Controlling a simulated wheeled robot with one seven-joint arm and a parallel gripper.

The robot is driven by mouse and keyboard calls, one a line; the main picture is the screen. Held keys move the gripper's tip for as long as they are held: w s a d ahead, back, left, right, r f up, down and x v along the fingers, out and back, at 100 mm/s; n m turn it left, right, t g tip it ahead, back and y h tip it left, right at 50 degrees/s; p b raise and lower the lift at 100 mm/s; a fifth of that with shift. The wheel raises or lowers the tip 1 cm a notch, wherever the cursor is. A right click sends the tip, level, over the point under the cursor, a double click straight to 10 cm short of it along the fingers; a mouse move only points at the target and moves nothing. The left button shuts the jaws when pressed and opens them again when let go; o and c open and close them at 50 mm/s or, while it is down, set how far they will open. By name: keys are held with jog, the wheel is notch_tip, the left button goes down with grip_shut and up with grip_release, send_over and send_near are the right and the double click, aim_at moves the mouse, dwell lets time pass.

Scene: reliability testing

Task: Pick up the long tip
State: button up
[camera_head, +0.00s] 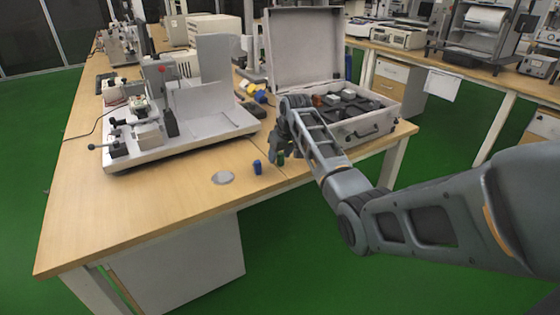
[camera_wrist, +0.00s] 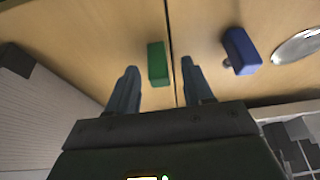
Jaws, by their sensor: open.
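Two small tips are on the wooden table; I cannot tell for sure which is the long one. The green tip (camera_head: 280,159) is partly hidden by my gripper (camera_head: 278,150) in the head view. In the wrist view the green tip (camera_wrist: 157,63) is a narrow block between and just beyond the fingertips of my gripper (camera_wrist: 160,76), with a gap on both sides. The blue tip (camera_head: 257,167) is left of it in the head view. In the wrist view the blue tip (camera_wrist: 241,50) lies right of the right finger. My gripper is open and empty.
A round metal disc (camera_head: 223,178) lies near the table's front edge, beside the blue tip. A white test machine (camera_head: 180,110) stands at left. An open grey case (camera_head: 375,125) with parts sits to the right. A seam runs along the table beside the green tip.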

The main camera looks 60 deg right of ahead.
jog(key=shift+c, duration=0.4)
grip_shut()
